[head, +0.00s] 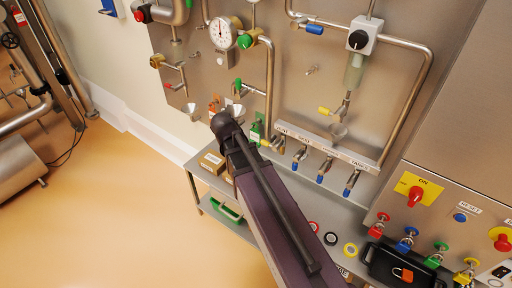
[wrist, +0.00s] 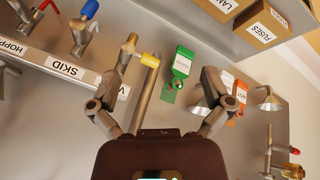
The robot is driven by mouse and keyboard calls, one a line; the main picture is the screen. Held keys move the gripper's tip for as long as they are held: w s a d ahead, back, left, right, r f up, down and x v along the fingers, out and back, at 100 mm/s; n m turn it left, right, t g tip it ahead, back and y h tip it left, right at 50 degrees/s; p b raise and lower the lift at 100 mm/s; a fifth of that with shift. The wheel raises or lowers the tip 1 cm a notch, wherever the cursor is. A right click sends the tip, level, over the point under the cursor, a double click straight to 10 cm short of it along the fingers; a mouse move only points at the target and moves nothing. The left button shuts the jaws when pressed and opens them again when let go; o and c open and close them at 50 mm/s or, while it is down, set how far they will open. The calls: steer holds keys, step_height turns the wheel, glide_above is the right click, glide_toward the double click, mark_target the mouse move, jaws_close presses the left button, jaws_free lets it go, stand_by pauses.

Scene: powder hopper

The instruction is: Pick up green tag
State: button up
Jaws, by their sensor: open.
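The green tag (wrist: 182,62) hangs on the steel panel and shows in the wrist view with a white label, ahead of my gripper and a little right of centre. It also shows in the head view (head: 255,134), just right of the end of my arm and partly hidden by it. My gripper (wrist: 165,88) is open, with one finger on each side of the picture and the tag showing between them. Nothing is held. I cannot tell how far the fingertips are from the tag.
A yellow-handled valve (wrist: 150,60) stands close by my left finger in the wrist view. An orange tag (wrist: 240,92) hangs beside my right finger. A labelled strip (wrist: 75,72) and small boxes (wrist: 262,28) are near. The head view shows a gauge (head: 222,34) above.

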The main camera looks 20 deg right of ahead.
steer(key=w+d+f+m+t+h+b, duration=0.2)
steer(key=w+f+m+h+b, duration=0.15)
steer(key=w+f+b, duration=0.8)
steer(key=m+t+h+b, duration=0.3)
steer(key=b, duration=1)
glide_toward(255, 134)
steer(key=shift+s+a+f, duration=0.3)
steer(key=shift+a+f, duration=0.15)
steer(key=shift+f, duration=0.15)
steer(key=shift+s+a+f, duration=0.25)
steer(key=shift+a+f, duration=0.15)
steer(key=shift+f, duration=0.2)
steer(key=shift+s+a+f, duration=0.3)
steer(key=shift+a+f, duration=0.15)
steer(key=shift+f, duration=0.2)
steer(key=b+x, duration=0.3)
steer(key=x, duration=0.5)
steer(key=shift+w+d, duration=0.25)
steer(key=shift+f, duration=0.15)
